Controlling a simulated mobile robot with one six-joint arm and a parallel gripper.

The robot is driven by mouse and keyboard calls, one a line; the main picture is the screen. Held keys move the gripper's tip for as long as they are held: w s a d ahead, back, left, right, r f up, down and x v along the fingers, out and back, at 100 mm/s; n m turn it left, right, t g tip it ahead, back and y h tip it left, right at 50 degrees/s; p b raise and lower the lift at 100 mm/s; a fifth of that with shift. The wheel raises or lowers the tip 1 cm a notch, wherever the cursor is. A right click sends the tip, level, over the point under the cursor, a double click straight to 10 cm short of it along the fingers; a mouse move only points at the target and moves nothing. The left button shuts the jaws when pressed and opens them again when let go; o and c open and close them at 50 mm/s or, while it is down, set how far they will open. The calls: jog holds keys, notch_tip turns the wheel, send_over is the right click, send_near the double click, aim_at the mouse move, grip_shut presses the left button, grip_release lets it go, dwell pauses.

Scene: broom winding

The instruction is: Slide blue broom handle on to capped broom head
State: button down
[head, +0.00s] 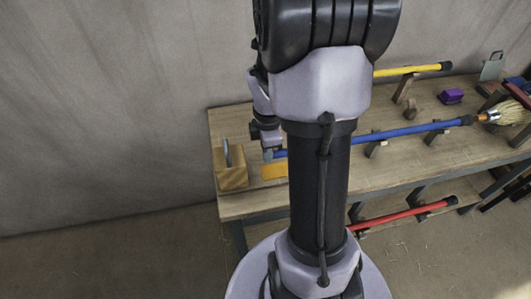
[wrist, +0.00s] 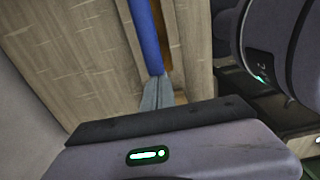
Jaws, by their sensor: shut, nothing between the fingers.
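The blue broom handle (head: 408,131) lies nearly level on wooden supports across the workbench, partly hidden behind my arm. Its right end, with a black tip, is close to the broom head (head: 508,112), which has pale bristles and a metal and orange neck. I cannot tell whether the handle and neck touch. My gripper (head: 268,154) is at the handle's left end. In the wrist view, my gripper's grey fingers (wrist: 156,92) are shut and empty, in line with the end of the blue handle (wrist: 145,38). Whether they touch it is unclear.
The wooden workbench (head: 420,158) holds a yellow handle (head: 415,70) at the back, a purple object (head: 450,96), and a wooden block (head: 232,178) with an upright metal piece at the left. A yellow-orange block (head: 273,170) lies near my gripper. A red handle (head: 405,215) is lower, in front.

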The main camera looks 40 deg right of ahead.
jog(key=s+d+p, duration=0.1)
jog(key=s+d, duration=0.1)
jog(key=d, duration=0.1)
jog(key=s+d+p, duration=0.1)
jog(key=d, duration=0.1)
jog(key=shift+s+d+p, duration=0.1)
jog(key=shift+d+p, duration=0.05)
jog(key=shift+p, duration=0.15)
